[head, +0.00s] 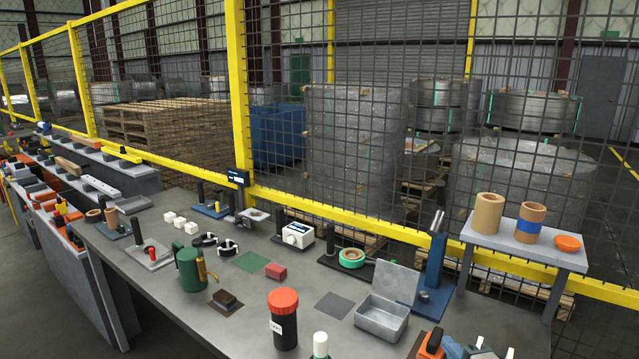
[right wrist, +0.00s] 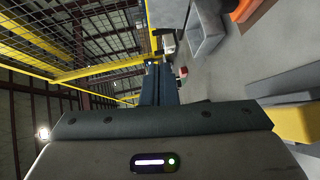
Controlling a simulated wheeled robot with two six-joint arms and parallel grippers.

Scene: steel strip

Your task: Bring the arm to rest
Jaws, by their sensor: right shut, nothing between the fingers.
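My right gripper (head: 480,345) shows only in part at the bottom right edge of the head view, beside an orange and black tool (head: 431,346). In the right wrist view its dark fingers (right wrist: 159,84) lie close together and hold nothing. They are clear of the things on the bench. My left gripper is not in view.
The grey bench (head: 150,270) carries a green mug (head: 190,270), a black jar with a red lid (head: 283,318), an open metal box (head: 382,317) and a blue stand (head: 435,275). A raised shelf (head: 500,240) holds cardboard rolls. A yellow-framed mesh fence (head: 240,100) stands behind.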

